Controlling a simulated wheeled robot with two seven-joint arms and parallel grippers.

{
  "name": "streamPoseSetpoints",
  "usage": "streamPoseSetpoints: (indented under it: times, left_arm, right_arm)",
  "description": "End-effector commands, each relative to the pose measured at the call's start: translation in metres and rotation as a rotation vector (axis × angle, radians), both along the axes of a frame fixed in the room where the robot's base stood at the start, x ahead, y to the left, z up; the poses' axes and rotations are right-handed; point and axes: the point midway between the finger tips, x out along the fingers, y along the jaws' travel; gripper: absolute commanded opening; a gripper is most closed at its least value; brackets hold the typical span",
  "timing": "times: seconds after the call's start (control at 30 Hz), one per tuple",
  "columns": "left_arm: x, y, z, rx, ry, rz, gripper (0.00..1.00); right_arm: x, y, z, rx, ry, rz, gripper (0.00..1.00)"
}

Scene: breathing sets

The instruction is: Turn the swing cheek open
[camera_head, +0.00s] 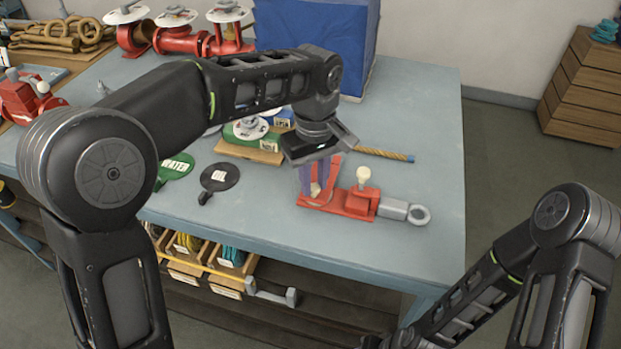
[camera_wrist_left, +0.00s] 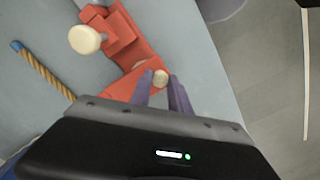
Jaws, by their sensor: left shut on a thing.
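A red block (camera_head: 350,204) with a grey eye end (camera_head: 405,211) lies on the bench, right of centre. A large cream knob (camera_head: 364,176) stands on it; this knob also shows in the left wrist view (camera_wrist_left: 85,40). A flat red plate, seemingly the swing cheek (camera_wrist_left: 118,88), angles off the block's near end in the left wrist view and partly disappears behind my gripper. My left gripper (camera_head: 316,187) points down with its purple fingers shut around a small cream knob (camera_wrist_left: 160,77) at that end. My right arm shows at lower right, but its gripper is out of frame.
A rope piece (camera_head: 385,154) lies just behind the block. Black OIL (camera_head: 219,177) and green WATER (camera_head: 176,167) tags, and a valve on a wooden base (camera_head: 250,153), lie to the left. A blue box (camera_head: 315,40) stands behind. The bench's right side is clear.

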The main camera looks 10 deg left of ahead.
Motion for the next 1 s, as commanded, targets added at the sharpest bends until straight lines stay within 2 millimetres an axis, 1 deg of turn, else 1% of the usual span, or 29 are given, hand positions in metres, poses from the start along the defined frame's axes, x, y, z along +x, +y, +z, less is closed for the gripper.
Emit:
streamPoseSetpoints:
  times: [0.37,0.4,0.67,0.9,1.0]
  left_arm:
    - [0.0004,-0.0005,0.0006,0.000,-0.001,0.008,0.00]
    - [0.0004,-0.0005,0.0006,0.000,-0.001,0.008,0.23]
    - [0.0002,-0.0004,0.0003,-0.001,-0.001,0.007,0.45]
    - [0.0001,-0.0003,0.0003,0.000,0.000,0.007,0.45]
    - [0.0004,-0.0005,0.0032,-0.001,-0.001,0.007,0.45]
  right_arm:
    - [0.0000,0.0001,0.0001,0.000,0.000,0.000,0.46]
    - [0.0000,0.0001,0.0001,0.000,0.000,0.000,0.46]
    - [0.0000,0.0001,0.0001,0.000,0.000,0.000,0.46]
    - [0.0000,0.0000,0.0000,0.000,0.000,0.000,0.46]
    - [0.0000,0.0001,-0.0005,0.000,0.000,0.000,0.46]
